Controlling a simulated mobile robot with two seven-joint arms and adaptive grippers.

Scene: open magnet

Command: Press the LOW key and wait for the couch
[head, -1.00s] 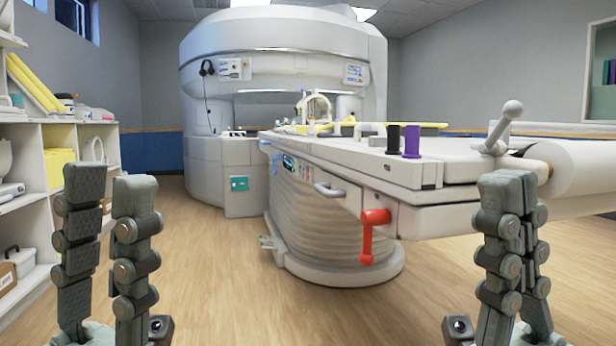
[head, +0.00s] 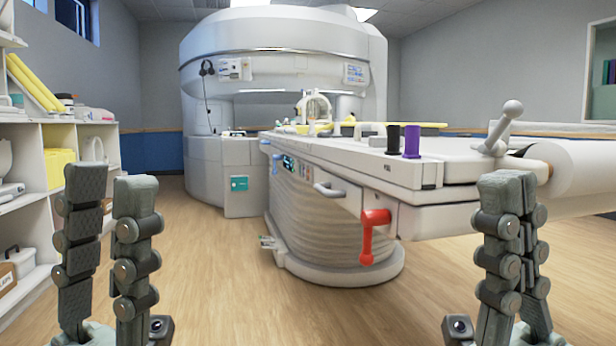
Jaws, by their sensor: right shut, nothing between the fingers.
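The couch (head: 340,158) of the open magnet stands in the middle, with its long top running from the magnet toward the right. A small dark display (head: 289,162) and a row of small keys (head: 306,173) sit on its near side. The key labels are too small to read, so I cannot tell which is LOW. My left gripper (head: 112,180) is upright at the lower left, open and empty. My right gripper (head: 508,182) is upright at the lower right, shut and empty, in front of the couch's right end. Neither gripper appears to touch the keys.
A red crank handle (head: 370,232) and a grey grab handle (head: 328,190) stick out from the couch side. The magnet (head: 280,60) stands behind. White shelves (head: 28,150) line the left. The wooden floor (head: 230,270) between my grippers is clear.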

